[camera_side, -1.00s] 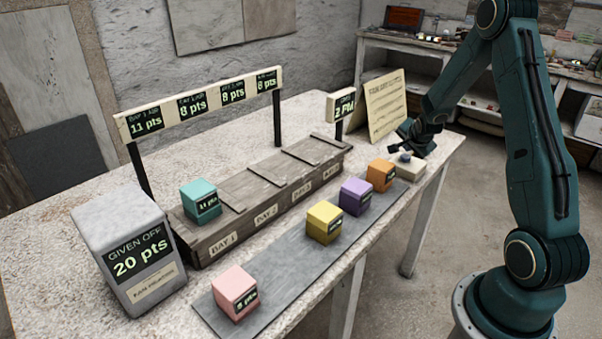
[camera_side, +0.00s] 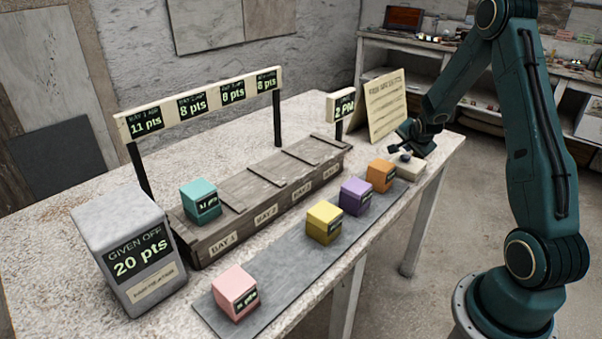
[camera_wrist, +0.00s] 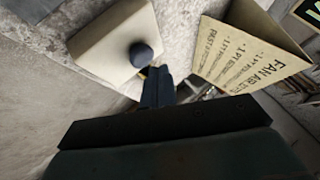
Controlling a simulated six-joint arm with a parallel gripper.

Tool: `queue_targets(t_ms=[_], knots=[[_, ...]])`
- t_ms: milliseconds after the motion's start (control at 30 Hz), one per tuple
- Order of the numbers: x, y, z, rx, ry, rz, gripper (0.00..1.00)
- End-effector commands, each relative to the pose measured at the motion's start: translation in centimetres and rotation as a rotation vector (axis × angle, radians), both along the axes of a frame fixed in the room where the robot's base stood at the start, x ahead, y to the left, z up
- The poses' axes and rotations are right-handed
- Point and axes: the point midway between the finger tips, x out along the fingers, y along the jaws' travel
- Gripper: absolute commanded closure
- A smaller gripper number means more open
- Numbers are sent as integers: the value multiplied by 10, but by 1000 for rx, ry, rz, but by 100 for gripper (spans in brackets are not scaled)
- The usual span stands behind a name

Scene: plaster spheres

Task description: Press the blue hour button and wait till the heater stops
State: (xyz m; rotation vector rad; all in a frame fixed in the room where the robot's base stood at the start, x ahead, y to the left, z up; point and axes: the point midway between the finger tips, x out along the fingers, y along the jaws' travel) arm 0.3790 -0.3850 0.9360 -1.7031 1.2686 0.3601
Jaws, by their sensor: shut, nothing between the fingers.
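The blue hour button (camera_side: 405,157) is a small dark blue dome on a cream box (camera_side: 410,171) at the right end of the table. In the wrist view the button (camera_wrist: 141,54) stands on the pale box (camera_wrist: 105,38). My gripper (camera_side: 396,149) is shut and empty, just behind the button in the side view. In the wrist view its fingertips (camera_wrist: 156,72) are right beside the button; I cannot tell whether they touch it. The hour sign (camera_side: 344,106) reads 2 PM. A grey block (camera_side: 130,245) reads GIVEN OFF 20 pts. No thing labelled heater is readable.
Pink (camera_side: 233,292), yellow (camera_side: 323,221), purple (camera_side: 355,196) and orange (camera_side: 380,175) cubes stand on a grey strip (camera_side: 275,262). A written card (camera_side: 385,105) stands behind my gripper.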

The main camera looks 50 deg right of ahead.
Motion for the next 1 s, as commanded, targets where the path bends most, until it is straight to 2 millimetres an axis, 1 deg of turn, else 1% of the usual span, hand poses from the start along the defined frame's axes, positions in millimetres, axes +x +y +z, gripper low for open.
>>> queue_targets(t_ms=[300, 1000], knots=[[0, 0, -8, 0, 1, -1, 100], [0, 0, -10, 0, 0, 0, 100]])
